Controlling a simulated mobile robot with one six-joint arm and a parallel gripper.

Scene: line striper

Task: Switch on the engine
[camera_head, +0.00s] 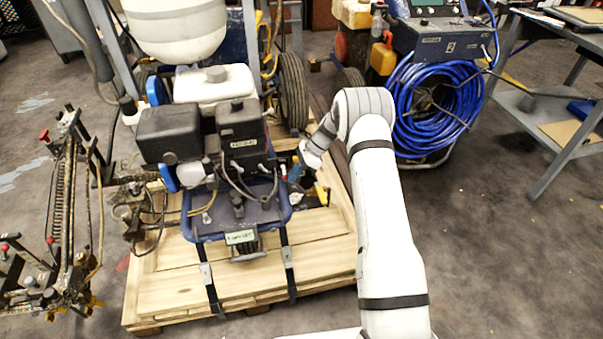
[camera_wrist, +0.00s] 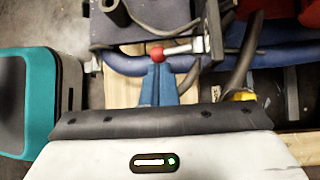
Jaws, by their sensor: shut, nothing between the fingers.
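The engine (camera_head: 243,131), a dark boxy unit with a blue frame, sits on the line striper, which is strapped to a wooden pallet (camera_head: 180,270). My gripper (camera_head: 295,172) is low at the engine's right side, and my forearm hides part of that area. In the wrist view my gripper's blue fingers (camera_wrist: 158,68) are together with nothing between them. Their tips are right by a small red ball knob (camera_wrist: 157,53) on a metal rod; I cannot tell whether they touch it. I cannot make out the engine switch or its position.
A blue hose reel (camera_head: 435,105) stands right of my arm, and a workbench (camera_head: 560,125) is farther right. The striper's wheel (camera_head: 293,92) is behind my gripper. A rack of spray parts (camera_head: 65,210) stands at left. The floor at lower right is clear.

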